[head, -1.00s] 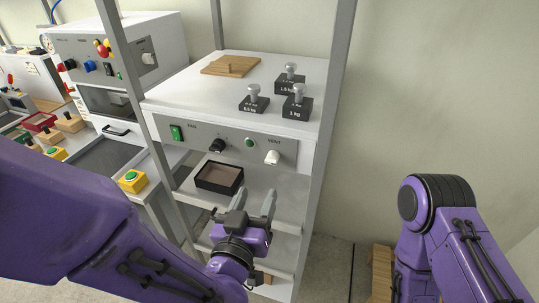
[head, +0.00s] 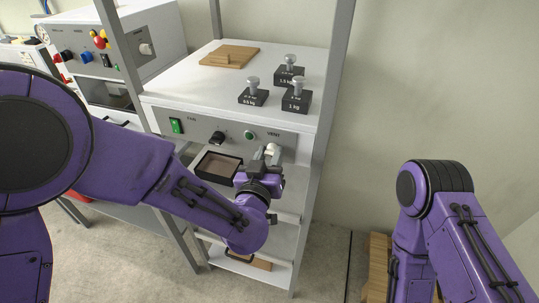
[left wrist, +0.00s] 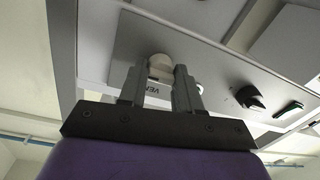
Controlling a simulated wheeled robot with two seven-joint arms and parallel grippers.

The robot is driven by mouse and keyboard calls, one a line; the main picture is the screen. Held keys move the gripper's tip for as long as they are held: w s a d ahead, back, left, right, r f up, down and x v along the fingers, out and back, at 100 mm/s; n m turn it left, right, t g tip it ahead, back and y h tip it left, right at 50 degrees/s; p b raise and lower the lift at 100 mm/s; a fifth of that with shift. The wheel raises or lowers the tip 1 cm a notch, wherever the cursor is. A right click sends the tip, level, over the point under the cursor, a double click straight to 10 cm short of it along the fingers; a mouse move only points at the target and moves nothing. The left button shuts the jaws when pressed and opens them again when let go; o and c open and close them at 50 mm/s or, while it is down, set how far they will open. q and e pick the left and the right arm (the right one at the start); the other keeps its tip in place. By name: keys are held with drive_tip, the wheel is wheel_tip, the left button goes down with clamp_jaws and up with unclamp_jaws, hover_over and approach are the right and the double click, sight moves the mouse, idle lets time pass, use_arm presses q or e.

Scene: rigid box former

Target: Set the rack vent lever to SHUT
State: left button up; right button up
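The rack vent lever (head: 272,148) is a pale knob at the right end of the grey control panel (head: 180,117), by the VENT label. My left gripper (head: 266,158) is right in front of it and partly covers it. The lever's exact setting and any SHUT mark cannot be read. My right arm shows at the right, but its gripper is out of view.
The panel also holds a green switch (head: 176,126), a black knob (head: 217,138) and a green button (head: 249,135). A dark open tray (head: 218,167) sits below. Several weights (head: 296,98) and a wooden board (head: 229,58) lie on top. Metal rack posts (head: 325,140) flank the unit.

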use_arm(q)
drive_tip(key=c, duration=0.4)
drive_tip(key=n+b, duration=0.1)
drive_tip(key=n, duration=0.2)
drive_tip(key=shift+f+n+b, duration=0.1)
drive_tip(key=shift+n+b, duration=0.25)
drive_tip(key=shift+n, duration=0.05)
drive_tip(key=n+b, duration=0.2)
drive_tip(key=n, duration=0.2)
drive_tip(key=shift+a+n, duration=0.1)
drive_tip(key=shift+n, duration=0.2)
drive_tip(key=n+b, duration=0.2)
drive_tip(key=n, duration=0.3)
drive_tip(key=shift+g+b, duration=0.3)
drive_tip(key=shift+g, duration=0.1)
drive_tip(key=shift+n+h+b, duration=0.4)
drive_tip(key=shift+n+b, duration=0.7)
drive_tip(key=shift+n, duration=0.9)
